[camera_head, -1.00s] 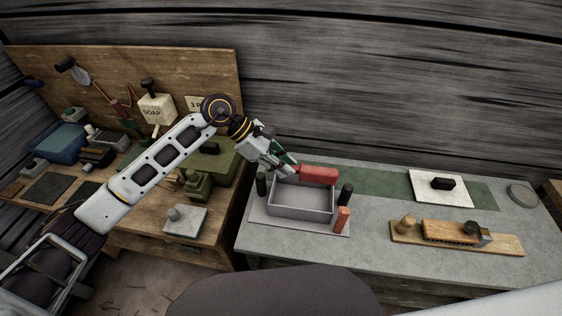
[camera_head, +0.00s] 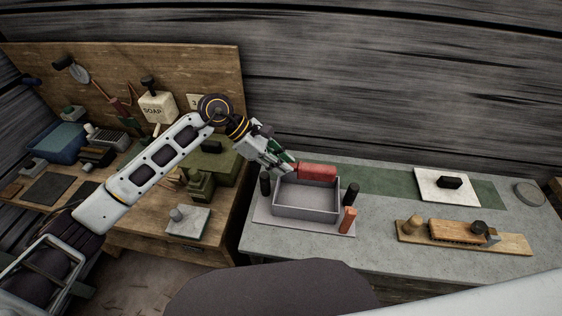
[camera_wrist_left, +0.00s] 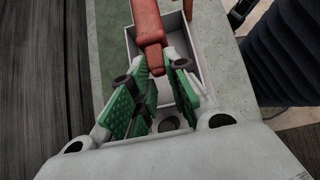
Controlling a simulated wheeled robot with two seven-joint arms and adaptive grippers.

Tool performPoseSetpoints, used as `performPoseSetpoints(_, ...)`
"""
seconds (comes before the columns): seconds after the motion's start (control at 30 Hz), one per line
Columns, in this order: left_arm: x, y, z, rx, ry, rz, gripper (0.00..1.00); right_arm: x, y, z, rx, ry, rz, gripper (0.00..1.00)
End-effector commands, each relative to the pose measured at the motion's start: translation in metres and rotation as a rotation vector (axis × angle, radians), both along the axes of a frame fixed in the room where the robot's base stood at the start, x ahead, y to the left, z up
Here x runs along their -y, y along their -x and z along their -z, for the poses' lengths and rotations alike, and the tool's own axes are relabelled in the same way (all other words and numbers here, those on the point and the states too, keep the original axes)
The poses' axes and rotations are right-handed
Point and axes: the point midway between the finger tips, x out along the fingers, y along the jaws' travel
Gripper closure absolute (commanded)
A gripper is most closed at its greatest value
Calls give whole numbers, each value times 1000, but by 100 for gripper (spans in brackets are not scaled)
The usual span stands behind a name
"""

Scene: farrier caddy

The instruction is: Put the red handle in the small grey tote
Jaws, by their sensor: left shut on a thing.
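The red handle (camera_head: 318,172) is held by my left gripper (camera_head: 291,167) at the far edge of the small grey tote (camera_head: 306,213). In the left wrist view, the green fingers of my left gripper (camera_wrist_left: 163,88) are shut on one end of the red handle (camera_wrist_left: 148,22). The handle reaches over the open tote (camera_wrist_left: 188,62) there. The tote looks empty in the head view, and it sits on a light board. I cannot tell from the head view whether the handle touches the tote's rim. My right gripper is not in view.
Dark upright posts (camera_head: 350,194) and (camera_head: 265,184) flank the tote, and an orange block (camera_head: 348,220) stands at its right corner. A wooden board with a brush (camera_head: 455,232) lies further right. The left bench (camera_head: 130,205) is crowded.

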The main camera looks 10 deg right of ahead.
Motion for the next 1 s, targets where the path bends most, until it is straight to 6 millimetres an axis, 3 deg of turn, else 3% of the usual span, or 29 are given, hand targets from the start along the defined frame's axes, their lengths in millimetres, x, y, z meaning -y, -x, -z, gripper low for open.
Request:
performPoseSetpoints(0.37,0,0,23,-2,-1,-1,100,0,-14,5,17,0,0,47)
performPoseSetpoints(1.0,0,0,58,0,1,0,100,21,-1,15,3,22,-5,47)
